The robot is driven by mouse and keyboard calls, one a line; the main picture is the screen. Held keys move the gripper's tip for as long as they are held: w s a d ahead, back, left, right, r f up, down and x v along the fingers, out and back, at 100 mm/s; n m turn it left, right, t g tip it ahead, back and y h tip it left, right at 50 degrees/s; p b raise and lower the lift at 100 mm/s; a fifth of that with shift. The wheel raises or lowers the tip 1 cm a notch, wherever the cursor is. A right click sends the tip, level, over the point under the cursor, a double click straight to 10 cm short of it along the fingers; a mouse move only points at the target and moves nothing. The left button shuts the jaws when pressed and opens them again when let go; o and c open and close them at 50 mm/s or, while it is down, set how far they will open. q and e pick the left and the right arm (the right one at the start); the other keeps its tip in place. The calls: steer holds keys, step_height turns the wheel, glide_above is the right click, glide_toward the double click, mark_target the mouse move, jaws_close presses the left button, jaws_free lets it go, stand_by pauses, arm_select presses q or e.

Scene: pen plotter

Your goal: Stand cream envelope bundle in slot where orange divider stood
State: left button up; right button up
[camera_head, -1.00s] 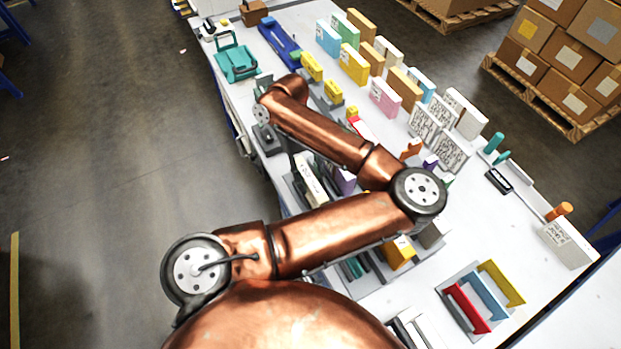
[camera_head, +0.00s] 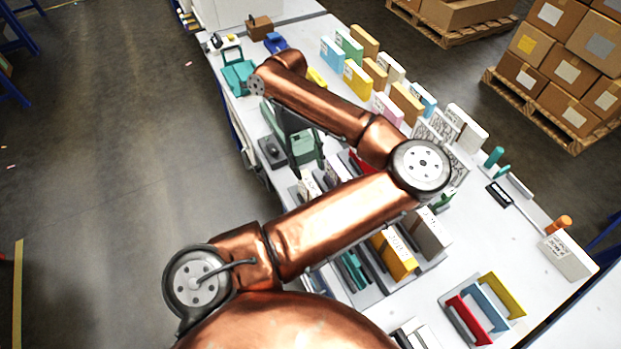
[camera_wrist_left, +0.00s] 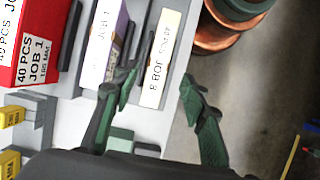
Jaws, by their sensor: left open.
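A cream envelope bundle (camera_wrist_left: 162,58) with black lettering stands in a grey rack in the left wrist view. My left gripper (camera_wrist_left: 160,80), with green fingers, is open, one finger on each side of the near end of this bundle. The left finger reaches into the gap beside a white-edged purple bundle (camera_wrist_left: 104,42). I cannot tell whether either finger touches the cream bundle. In the head view my left gripper (camera_head: 306,148) hangs over the rack's left part, and my copper arm hides much of the rack. I cannot make out an orange divider or its slot. My right gripper is not in view.
A red box (camera_wrist_left: 40,45) stands left of the purple bundle. An orange-yellow bundle (camera_head: 392,255) and a grey one (camera_head: 428,232) stand in the rack nearer me. A red, blue and yellow holder (camera_head: 487,305) is at the right. The table's left edge is close to the gripper.

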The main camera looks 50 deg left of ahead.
arm_select(q)
steer(key=shift+v, duration=1.15)
